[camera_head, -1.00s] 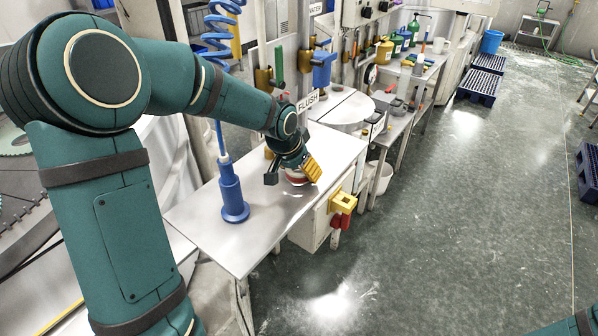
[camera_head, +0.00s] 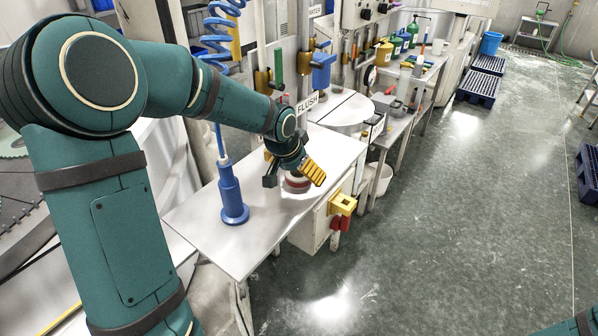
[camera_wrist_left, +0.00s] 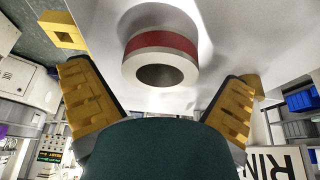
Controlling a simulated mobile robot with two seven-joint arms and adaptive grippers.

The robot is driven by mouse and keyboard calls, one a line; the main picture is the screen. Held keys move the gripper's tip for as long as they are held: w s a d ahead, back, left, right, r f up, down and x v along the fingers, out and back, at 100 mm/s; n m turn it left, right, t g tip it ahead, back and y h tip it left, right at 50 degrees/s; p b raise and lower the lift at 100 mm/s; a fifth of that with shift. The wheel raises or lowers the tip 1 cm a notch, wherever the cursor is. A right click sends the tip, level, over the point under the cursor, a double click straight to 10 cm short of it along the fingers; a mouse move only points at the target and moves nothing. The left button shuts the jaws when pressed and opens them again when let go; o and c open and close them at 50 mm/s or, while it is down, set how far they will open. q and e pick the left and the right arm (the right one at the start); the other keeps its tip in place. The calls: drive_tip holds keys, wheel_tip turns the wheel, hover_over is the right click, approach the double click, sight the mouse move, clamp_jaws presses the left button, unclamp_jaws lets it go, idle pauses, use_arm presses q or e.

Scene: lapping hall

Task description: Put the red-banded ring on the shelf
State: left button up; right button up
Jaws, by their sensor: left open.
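The red-banded ring (camera_head: 297,185) stands on the bare steel bench top (camera_head: 262,222), partly hidden by my left gripper in the head view. In the left wrist view the ring (camera_wrist_left: 160,48) is pale metal with a red band and a dark round hole. My left gripper (camera_head: 294,177) is open just above the ring. In the left wrist view its yellow-padded fingers (camera_wrist_left: 160,80) are spread wide on both sides, with the ring between and beyond them, apart from both. My right gripper is out of view. I cannot tell which surface is the shelf.
A blue upright tool (camera_head: 232,195) with a coiled hose stands on the bench left of the gripper. A yellow bracket (camera_head: 343,204) juts from the bench front. A white round-topped unit (camera_head: 340,110) stands behind. The floor on the right is open.

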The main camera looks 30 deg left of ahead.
use_arm(q)
drive_tip(key=p+v, duration=0.1)
drive_tip(key=v, duration=1)
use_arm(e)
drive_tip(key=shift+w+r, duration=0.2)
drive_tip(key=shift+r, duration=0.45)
use_arm(q)
drive_tip(key=shift+r, duration=0.1)
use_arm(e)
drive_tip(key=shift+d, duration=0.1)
